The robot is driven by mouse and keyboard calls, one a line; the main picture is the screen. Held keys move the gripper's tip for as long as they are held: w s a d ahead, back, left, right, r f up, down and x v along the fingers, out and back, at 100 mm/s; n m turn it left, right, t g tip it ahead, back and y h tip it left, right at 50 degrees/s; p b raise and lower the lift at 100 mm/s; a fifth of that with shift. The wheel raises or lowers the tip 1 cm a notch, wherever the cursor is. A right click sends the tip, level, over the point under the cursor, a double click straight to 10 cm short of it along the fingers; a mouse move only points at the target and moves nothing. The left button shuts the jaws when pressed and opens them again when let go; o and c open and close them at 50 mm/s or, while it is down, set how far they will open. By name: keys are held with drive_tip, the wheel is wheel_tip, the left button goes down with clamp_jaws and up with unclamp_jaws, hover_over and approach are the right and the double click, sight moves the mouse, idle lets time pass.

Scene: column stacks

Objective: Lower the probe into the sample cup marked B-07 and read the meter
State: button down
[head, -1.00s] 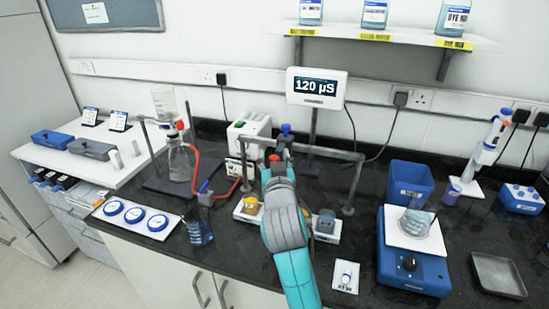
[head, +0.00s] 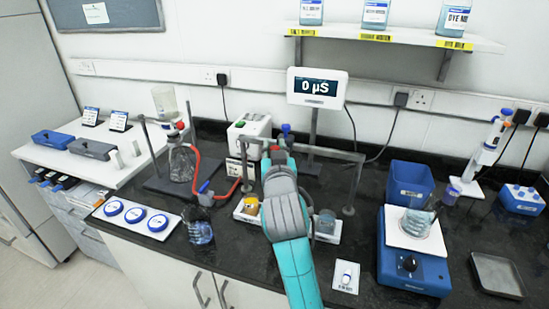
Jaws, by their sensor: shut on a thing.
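The meter (head: 318,87) on its stand reads 0 µS. My arm reaches up from the bottom, and its end hides most of my gripper (head: 276,160). A red-topped probe (head: 275,149) shows just above it and moves with it, so my gripper appears shut on the probe. The probe's tip is hidden. A cup with orange contents (head: 251,204) stands on a white base left of my arm. A grey-blue cup (head: 325,217) stands on a white base to the right. Anything between them is hidden. I cannot read B-07 on either.
A metal frame (head: 352,180) stands around the cups, with a blue-topped piece (head: 286,128) near its bar. A blue stirrer (head: 410,262) with a beaker is on the right. The front counter has some free room.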

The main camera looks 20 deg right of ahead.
drive_tip(key=shift+r, duration=1.8)
drive_tip(key=c, duration=0.9)
unclamp_jaws()
drive_tip(key=shift+d, duration=0.1)
drive_tip(key=shift+c, duration=0.2)
drive_tip(key=shift+s+f, duration=0.1)
drive_tip(key=shift+s+a, duration=0.2)
drive_tip(key=shift+s, duration=0.1)
drive_tip(key=v, duration=1.1)
drive_tip(key=shift+s+d, duration=0.1)
